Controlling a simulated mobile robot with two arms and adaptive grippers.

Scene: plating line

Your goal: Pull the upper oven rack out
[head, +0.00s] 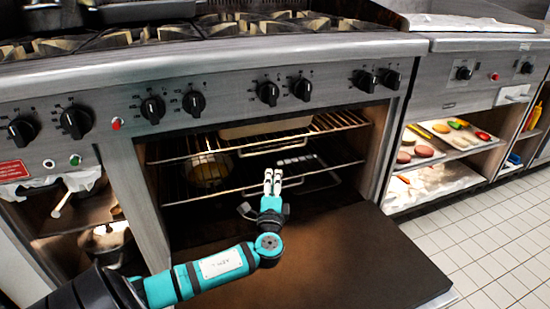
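The oven stands open, with its door folded down. The upper oven rack (346,120) is a wire shelf inside the cavity, with a pale pan (266,128) on it. My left gripper (273,176) is in front of the cavity, below the front edge of the upper rack and near the front of the lower rack (219,194). Its two pale fingers are side by side and look shut, with nothing visible between them. I cannot tell whether it touches the lower rack. My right gripper is not in view.
The lowered oven door (350,255) lies below my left arm. A round yellowish item (207,168) sits inside the oven at the left. Control knobs line the panel above. Shelves with food trays (455,137) stand at the right, beside clear tiled floor (490,238).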

